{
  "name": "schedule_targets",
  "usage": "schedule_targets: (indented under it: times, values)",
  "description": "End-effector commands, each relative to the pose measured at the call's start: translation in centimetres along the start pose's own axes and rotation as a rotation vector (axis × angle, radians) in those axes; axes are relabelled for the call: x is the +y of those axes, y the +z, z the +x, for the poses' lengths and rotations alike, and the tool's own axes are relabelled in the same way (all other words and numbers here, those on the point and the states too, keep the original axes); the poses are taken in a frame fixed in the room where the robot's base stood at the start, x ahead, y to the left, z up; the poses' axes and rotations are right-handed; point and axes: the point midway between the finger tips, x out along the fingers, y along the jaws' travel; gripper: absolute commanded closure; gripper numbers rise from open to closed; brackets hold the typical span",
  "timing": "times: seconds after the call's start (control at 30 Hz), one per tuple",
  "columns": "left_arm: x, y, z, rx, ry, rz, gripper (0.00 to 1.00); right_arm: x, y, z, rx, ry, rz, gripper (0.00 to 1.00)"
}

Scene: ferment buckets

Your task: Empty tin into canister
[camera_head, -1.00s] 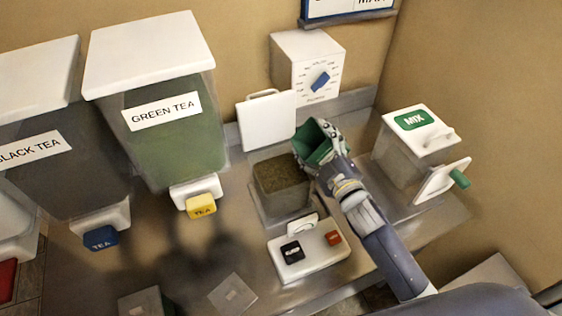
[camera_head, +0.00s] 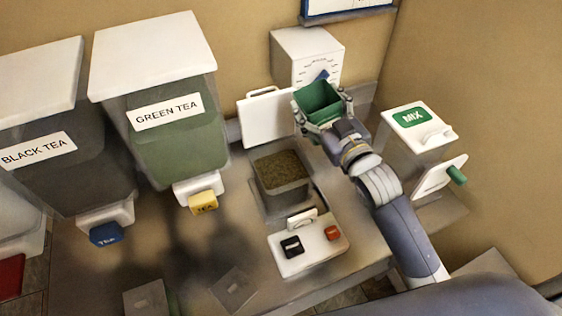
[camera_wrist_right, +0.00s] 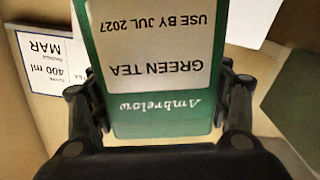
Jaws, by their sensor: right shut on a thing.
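My right gripper (camera_head: 325,118) is shut on a green open-topped tin (camera_head: 318,97), raised over the back of the counter in the head view. The tin's dark inside shows, and I see no contents in it. In the right wrist view the tin (camera_wrist_right: 150,60) sits between the fingers, its label reading "GREEN TEA", "USE BY JUL 2027" upside down. A clear square canister (camera_head: 282,185) with brownish-green loose tea (camera_head: 280,168) stands left of and below the gripper. Its white lid (camera_head: 268,118) stands open behind it. My left gripper is not in view.
A white panel with black and orange buttons (camera_head: 308,244) is in front of the canister. The GREEN TEA dispenser (camera_head: 165,135) and BLACK TEA dispenser (camera_head: 45,160) stand left. A MIX container (camera_head: 410,140) stands right, a white dial box (camera_head: 300,55) behind.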

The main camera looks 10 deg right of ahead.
Motion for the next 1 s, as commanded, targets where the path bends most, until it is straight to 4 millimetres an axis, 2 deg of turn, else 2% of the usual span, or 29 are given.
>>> schedule_targets:
  times: [0.53, 1.0]
  values:
    - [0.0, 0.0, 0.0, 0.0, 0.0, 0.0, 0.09, -1.3, -1.8, -4.3, 0.004, 0.001, 0.223, 0.61]
    - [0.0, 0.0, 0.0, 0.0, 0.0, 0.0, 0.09, -1.4, -1.9, -4.6, 0.005, 0.001, 0.245, 0.61]
